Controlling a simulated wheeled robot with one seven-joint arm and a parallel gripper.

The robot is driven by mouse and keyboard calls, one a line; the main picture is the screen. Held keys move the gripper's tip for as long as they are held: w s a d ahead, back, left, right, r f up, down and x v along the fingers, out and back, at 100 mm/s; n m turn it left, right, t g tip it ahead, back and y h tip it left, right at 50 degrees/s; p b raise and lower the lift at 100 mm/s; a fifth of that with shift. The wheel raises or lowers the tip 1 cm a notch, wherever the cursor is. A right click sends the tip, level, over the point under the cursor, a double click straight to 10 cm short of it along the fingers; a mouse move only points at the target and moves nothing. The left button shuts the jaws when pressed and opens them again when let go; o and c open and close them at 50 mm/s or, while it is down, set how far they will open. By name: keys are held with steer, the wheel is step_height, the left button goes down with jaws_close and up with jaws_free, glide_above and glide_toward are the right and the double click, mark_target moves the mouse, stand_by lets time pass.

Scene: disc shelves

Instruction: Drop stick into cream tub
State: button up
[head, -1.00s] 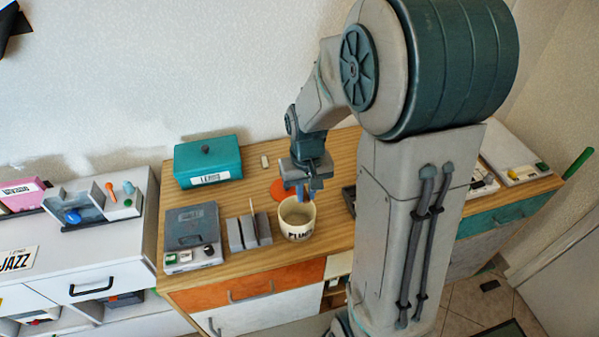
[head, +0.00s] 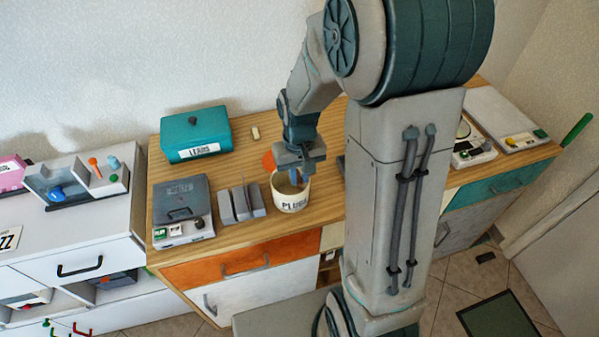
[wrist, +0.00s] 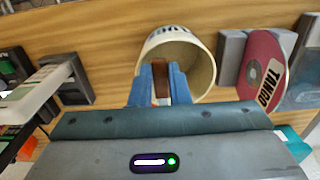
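The cream tub (head: 291,204) with dark lettering stands upright on the wooden counter. In the wrist view its open mouth faces me, and its rim (wrist: 208,62) shows beyond my fingers. My gripper (head: 295,178) is over the tub's mouth, pointing down, with the fingertips at about rim height. In the wrist view its two blue fingers (wrist: 161,84) are closed on a brown stick (wrist: 161,78), which is in line with the tub's opening. The stick's lower end is hard to make out. In the head view the stick is hidden by the gripper.
A grey slotted rack (head: 242,204) holding a red disc (wrist: 263,70) stands beside the tub. A grey box (head: 182,198) and a teal box (head: 196,134) are further left. An orange disc (head: 268,161) lies behind the tub.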

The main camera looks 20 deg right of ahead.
mark_target(299, 180)
steer(key=o, duration=0.4)
steer(key=shift+o, duration=0.2)
steer(key=shift+r, duration=0.1)
step_height(299, 180, up, 14)
steer(key=shift+f+b, duration=0.2)
steer(key=shift+b, duration=0.2)
steer(key=s+t, duration=0.3)
steer(key=s, duration=1)
